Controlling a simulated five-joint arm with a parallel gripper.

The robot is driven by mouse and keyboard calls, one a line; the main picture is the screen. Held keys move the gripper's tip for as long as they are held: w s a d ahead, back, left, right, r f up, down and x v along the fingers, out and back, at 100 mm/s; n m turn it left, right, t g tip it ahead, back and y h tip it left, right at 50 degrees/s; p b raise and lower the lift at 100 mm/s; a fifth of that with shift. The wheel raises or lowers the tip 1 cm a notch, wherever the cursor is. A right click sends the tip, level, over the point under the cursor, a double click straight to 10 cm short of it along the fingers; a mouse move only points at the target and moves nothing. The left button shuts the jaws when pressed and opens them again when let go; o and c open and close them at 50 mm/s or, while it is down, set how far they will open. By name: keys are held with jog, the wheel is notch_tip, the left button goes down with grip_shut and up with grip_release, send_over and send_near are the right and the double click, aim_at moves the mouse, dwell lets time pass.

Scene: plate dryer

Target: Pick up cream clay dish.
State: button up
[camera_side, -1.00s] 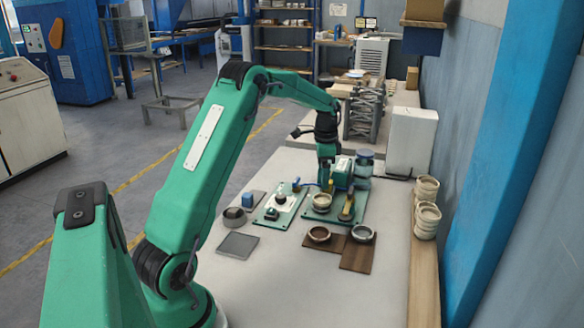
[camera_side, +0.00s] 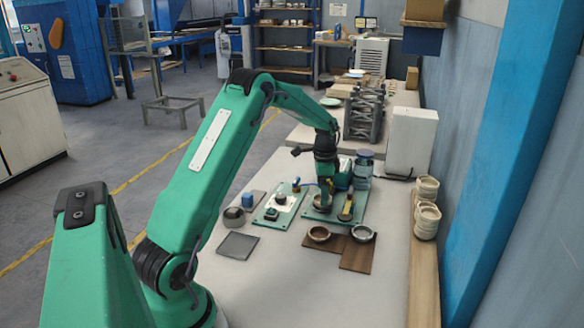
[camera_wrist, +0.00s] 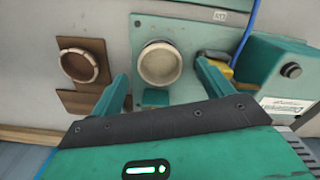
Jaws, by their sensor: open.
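The cream clay dish (camera_wrist: 160,64) is a round, shallow bowl on a green plate (camera_wrist: 195,28) in the wrist view. In the side view the dish (camera_side: 320,206) is partly hidden behind my gripper (camera_side: 327,200). My gripper (camera_wrist: 160,76) is open, with one finger on each side of the dish in the wrist view. The fingers look empty. I cannot tell whether they touch the dish.
A yellow-and-dark device (camera_side: 347,207) is close on the right. A blue jar (camera_side: 363,168), white box (camera_side: 411,143) and stacked pots (camera_side: 427,212) stand beyond.

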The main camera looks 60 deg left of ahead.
jog(key=shift+f, duration=1.1)
jog(key=shift+c, duration=0.2)
jog(key=c, duration=1)
